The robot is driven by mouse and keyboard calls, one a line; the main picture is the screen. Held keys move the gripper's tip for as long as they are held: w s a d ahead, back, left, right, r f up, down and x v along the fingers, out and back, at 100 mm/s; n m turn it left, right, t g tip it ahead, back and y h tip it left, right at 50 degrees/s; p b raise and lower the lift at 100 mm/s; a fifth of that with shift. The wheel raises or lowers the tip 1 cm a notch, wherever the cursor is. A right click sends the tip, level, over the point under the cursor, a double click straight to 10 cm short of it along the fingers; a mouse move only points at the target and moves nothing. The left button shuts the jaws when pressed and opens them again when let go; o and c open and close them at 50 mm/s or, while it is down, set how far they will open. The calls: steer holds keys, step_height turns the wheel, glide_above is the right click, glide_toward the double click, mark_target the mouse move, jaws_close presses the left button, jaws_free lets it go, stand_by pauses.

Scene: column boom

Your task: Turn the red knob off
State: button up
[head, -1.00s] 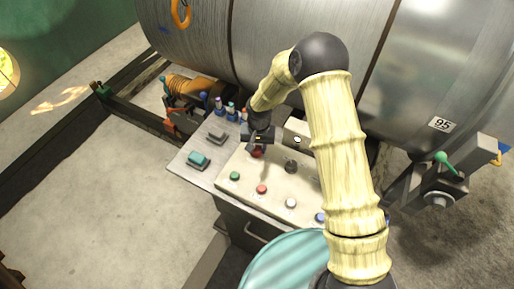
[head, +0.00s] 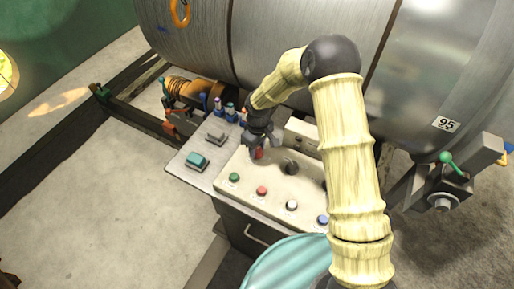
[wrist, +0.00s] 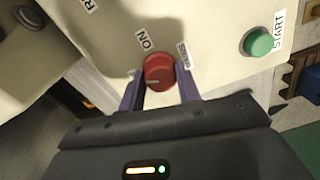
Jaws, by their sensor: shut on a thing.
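The red knob (wrist: 159,72) is a round dial on the cream control panel (wrist: 216,30), seen in the wrist view between an "ON" label and another label that is partly hidden by a finger. My gripper (wrist: 160,90) has its two purple-grey fingers on either side of the knob, shut on it. In the head view my gripper (head: 262,145) is over the back left of the panel, and a little of the red knob (head: 258,154) shows below it.
A green button (wrist: 258,42) marked START is right of the knob in the wrist view. A red button (head: 262,190), a white button (head: 292,205) and a black knob (head: 290,167) share the panel. A large metal tank (head: 290,50) stands close behind.

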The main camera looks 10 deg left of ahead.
steer(key=n, duration=0.4)
steer(key=shift+w+n, duration=0.1)
steer(key=shift+n, duration=0.3)
steer(key=o, duration=1)
steer(key=shift+c, duration=0.2)
steer(key=shift+r, duration=0.1)
step_height(320, 180, up, 17)
steer(key=b, duration=0.2)
steer(key=shift+w+r+b, duration=0.15)
steer(key=shift+w+b, duration=0.15)
steer(key=shift+b, duration=0.05)
